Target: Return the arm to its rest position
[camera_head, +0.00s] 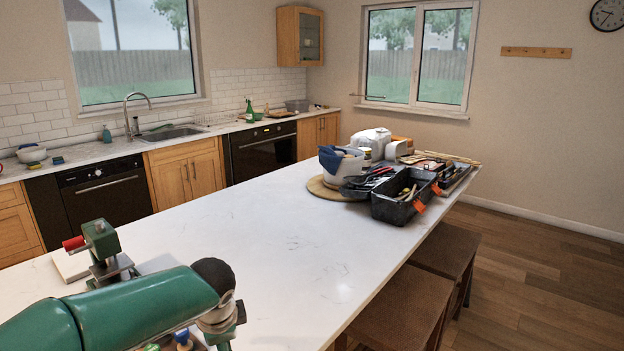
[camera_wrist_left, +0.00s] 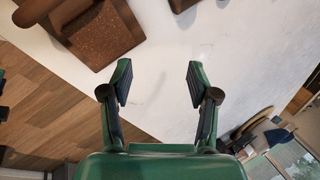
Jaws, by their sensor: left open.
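My left arm comes in large and green from the lower left of the head view, over the near end of the white counter. Its gripper cannot be made out there. In the left wrist view my left gripper (camera_wrist_left: 160,80) is open, its two dark-padded fingers apart with nothing between them. Behind the fingers is the bare white counter top (camera_wrist_left: 165,50). The counter also shows in the head view (camera_head: 270,235). My right gripper is not in view.
A green metal device with a red end (camera_head: 100,240) stands at the counter's near left, close to my arm. A black tool tray (camera_head: 388,208) and a blue-draped tub (camera_head: 341,165) stand at the far end. Brown stools (camera_head: 400,308) line the right side. The counter's middle is clear.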

